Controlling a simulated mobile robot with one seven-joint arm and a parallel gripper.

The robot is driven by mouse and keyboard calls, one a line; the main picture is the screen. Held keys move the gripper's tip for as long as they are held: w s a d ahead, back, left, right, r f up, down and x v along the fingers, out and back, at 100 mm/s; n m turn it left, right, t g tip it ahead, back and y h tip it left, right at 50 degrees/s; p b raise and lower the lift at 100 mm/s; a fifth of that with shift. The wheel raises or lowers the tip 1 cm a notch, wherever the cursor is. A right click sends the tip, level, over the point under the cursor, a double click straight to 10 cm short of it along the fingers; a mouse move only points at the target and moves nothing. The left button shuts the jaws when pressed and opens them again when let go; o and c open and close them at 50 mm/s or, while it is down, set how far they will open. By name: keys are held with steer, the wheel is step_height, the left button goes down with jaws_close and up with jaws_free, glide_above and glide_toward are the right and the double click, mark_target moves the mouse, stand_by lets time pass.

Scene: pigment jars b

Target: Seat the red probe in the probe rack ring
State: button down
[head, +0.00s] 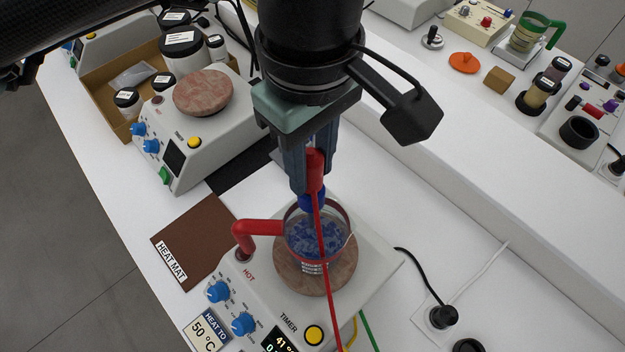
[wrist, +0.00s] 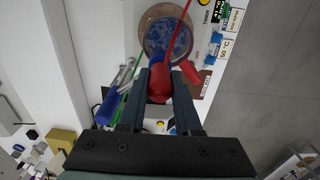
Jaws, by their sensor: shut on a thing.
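My gripper (head: 313,178) is shut on the red probe (head: 315,172); it also shows in the wrist view (wrist: 161,75). The probe has a red grip, a blue collar and a red cable hanging down. It is roughly upright, and its lower end overlaps the mouth of a glass beaker (head: 345,222) with blue contents and a red handle. How deep its tip reaches is unclear. The beaker stands on the hotplate's round top (head: 338,280). A blue-handled probe (wrist: 107,108) and metal rods (wrist: 126,74) show beside it in the wrist view. I cannot make out the rack ring clearly.
The hotplate (head: 265,290) reads about 41 beside a 50 °C card (head: 207,335). A brown heat mat (head: 190,240) lies to its left. A second hotplate (head: 220,125) and a box of jars (head: 95,85) stand behind. Green and yellow cables run near the front.

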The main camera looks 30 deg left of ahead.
steer(key=shift+r, duration=0.4)
step_height(320, 180, up, 16)
steer(key=p, duration=1)
steer(key=shift+r, duration=0.2)
stand_by(1.1)
